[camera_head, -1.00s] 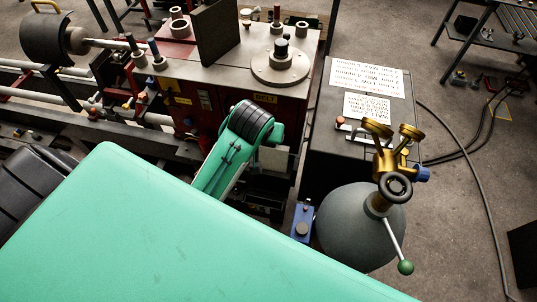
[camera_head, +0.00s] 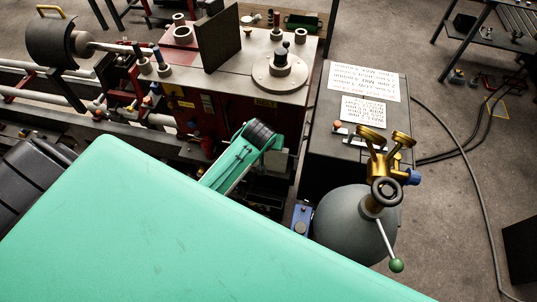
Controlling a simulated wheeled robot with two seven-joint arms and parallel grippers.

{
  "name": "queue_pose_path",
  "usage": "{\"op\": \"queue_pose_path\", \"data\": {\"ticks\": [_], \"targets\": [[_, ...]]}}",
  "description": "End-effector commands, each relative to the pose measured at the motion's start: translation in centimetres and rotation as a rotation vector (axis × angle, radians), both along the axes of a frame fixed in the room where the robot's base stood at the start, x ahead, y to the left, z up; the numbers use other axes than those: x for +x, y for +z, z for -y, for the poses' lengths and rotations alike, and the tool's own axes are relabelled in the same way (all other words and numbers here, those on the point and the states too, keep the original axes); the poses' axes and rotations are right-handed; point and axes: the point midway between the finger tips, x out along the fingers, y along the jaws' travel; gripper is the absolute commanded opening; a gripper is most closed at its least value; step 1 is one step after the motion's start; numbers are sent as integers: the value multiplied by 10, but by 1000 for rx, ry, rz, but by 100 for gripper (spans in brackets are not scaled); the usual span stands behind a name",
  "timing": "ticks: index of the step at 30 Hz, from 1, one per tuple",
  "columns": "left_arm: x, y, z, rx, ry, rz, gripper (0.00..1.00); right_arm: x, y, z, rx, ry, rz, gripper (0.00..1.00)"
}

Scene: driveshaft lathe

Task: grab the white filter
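I cannot pick out a white filter with certainty. Small pale ring-shaped parts stand on the lathe's top: one at the back left (camera_head: 183,35) and one at the right (camera_head: 300,36).
The lathe (camera_head: 245,80) has an upright dark plate (camera_head: 221,40) and a round flange (camera_head: 280,70). Right of it are a grey cabinet with paper signs (camera_head: 363,111) and a round grey tank (camera_head: 345,230) with brass fittings and a green-knobbed lever. Open floor lies further right.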

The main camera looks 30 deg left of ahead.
Motion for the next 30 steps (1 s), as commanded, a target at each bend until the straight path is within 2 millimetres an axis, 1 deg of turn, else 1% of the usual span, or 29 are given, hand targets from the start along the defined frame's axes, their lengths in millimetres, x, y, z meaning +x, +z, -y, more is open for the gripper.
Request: {"op": "queue_pose_path", "data": {"ticks": [9, 11, 12, 14, 18, 19, 26, 30], "targets": [[2, -4, 0, 0, 0, 2, 71, 0, 1, 6, -6, 0, -1, 36], [2, -3, 0, 0, 0, 2, 59, 0, 1, 7, -7, 0, 0, 36], [2, -3, 0, 0, 0, 2, 51, 0, 1, 7, -8, 0, 0, 36], [2, -3, 0, 0, 0, 2, 40, 0, 1, 8, -8, 0, 0, 36], [2, -3, 0, 0, 0, 2, 12, 0, 1, 8, -8, 0, 0, 36], [2, -3, 0, 0, 0, 2, 9, 0, 1, 8, -8, 0, 0, 36], [2, -3, 0, 0, 0, 2, 9, 0, 1, 7, -7, -1, 0, 36], [1, -2, 0, 0, 0, 2, 9, 0, -4, 4, -5, -1, -1, 36]]}}
